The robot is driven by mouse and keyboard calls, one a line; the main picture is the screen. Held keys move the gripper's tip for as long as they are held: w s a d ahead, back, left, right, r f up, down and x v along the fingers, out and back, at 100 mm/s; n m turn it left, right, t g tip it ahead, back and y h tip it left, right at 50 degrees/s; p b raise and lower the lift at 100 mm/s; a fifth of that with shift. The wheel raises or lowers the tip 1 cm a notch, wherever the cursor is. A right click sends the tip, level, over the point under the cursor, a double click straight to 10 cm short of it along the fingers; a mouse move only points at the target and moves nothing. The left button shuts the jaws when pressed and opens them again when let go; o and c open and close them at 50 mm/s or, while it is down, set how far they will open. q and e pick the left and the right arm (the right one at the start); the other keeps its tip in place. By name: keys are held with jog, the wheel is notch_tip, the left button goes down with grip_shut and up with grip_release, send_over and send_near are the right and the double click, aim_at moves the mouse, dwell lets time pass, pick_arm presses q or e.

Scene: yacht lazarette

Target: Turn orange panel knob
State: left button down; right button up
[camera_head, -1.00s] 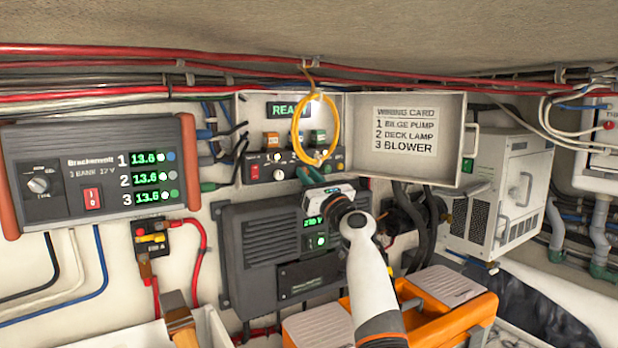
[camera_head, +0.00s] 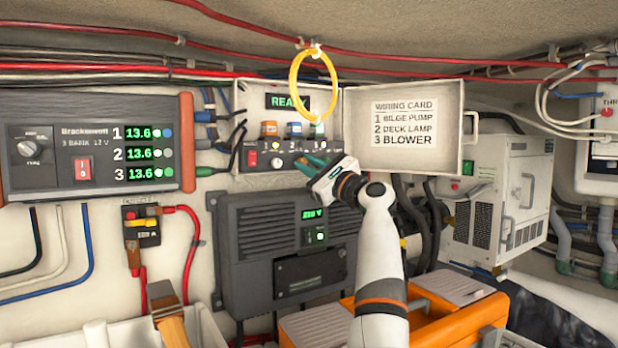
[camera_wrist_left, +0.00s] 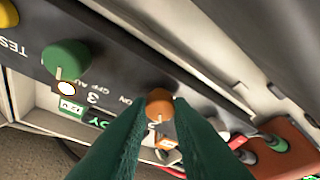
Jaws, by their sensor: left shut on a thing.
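The orange knob (camera_wrist_left: 159,101) sits on a dark panel strip and shows between the two dark green fingertips of my left gripper (camera_wrist_left: 160,112), which is shut on it. A pale pointer mark shows on the knob's lower side in the wrist view. In the head view my left gripper (camera_head: 311,165) reaches the lower strip of the open wall box (camera_head: 241,110) from below right and hides the orange knob there. In the wrist view a green knob (camera_wrist_left: 66,58) stands to the left, and part of a yellow knob (camera_wrist_left: 8,15) shows at the corner.
A yellow cable loop (camera_head: 294,88) hangs in front of the box. The open lid with the wiring card (camera_head: 404,123) is to the right of the gripper. A grey charger unit (camera_head: 265,245) is below, and an orange toolbox (camera_head: 440,333) stands in front. Red cables run overhead.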

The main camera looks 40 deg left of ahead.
pick_arm(q)
jog(key=shift+n+g+h, duration=0.3)
jog(key=shift+n+g, duration=0.3)
jog(key=shift+n, duration=0.8)
jog(key=c, duration=1.6)
grip_release()
jog(key=o, duration=0.3)
jog(key=shift+w+a, duration=0.1)
jog(key=shift+a, duration=0.1)
jog(key=d+b, duration=0.1)
jog(key=d, duration=1.4)
jog(key=shift+f, duration=0.45)
